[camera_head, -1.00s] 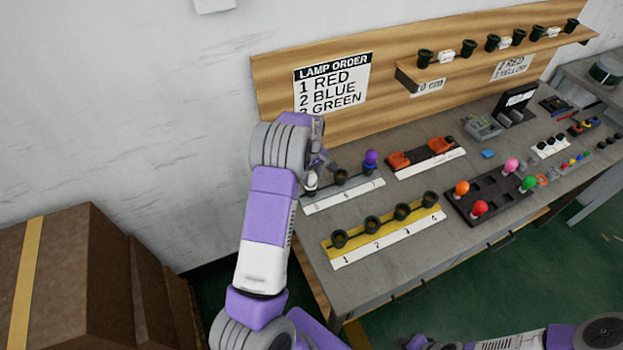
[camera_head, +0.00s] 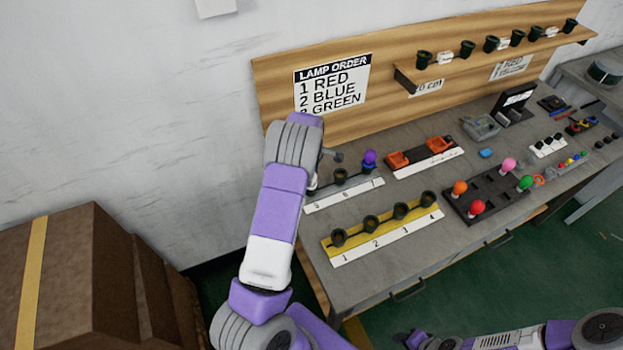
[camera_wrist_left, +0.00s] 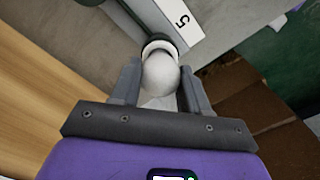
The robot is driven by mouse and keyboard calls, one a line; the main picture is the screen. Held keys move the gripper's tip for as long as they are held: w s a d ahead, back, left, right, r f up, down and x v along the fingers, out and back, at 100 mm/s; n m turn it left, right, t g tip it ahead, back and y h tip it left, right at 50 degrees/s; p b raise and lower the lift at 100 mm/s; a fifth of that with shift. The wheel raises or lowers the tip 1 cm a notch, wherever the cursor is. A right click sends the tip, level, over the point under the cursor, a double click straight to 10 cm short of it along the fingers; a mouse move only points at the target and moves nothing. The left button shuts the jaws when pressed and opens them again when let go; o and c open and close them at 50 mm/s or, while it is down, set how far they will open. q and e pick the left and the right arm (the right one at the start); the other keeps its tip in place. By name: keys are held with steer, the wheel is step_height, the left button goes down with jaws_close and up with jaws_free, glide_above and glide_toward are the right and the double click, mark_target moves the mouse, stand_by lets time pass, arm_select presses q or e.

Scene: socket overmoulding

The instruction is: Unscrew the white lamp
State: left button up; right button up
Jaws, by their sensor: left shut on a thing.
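The white lamp (camera_wrist_left: 161,76) is a round white bulb in the left wrist view. It is at the socket (camera_wrist_left: 158,45) beside the label 5 (camera_wrist_left: 181,21). My left gripper (camera_wrist_left: 160,71) is shut on the lamp, one finger on each side. In the head view my left arm hides the lamp and most of this gripper at the left end of the 5-6-7 strip (camera_head: 344,196). I cannot tell how far the lamp sits in the socket. My right gripper (camera_head: 420,340) is at the bottom edge, away from the table, its jaws unclear.
A purple lamp (camera_head: 369,158) stands at 7, and socket 6 (camera_head: 340,176) looks empty. The yellow strip (camera_head: 385,229) with empty sockets 1 to 4 is in front. A dark tray (camera_head: 490,205) with coloured lamps is to the right. The wooden back panel (camera_head: 262,85) is close behind my left wrist.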

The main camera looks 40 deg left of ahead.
arm_select(q)
steer(key=n+p, duration=0.1)
steer(key=n, duration=0.1)
steer(key=shift+r+n, duration=0.15)
steer(key=shift+n, duration=0.45)
steer(key=o, duration=0.9)
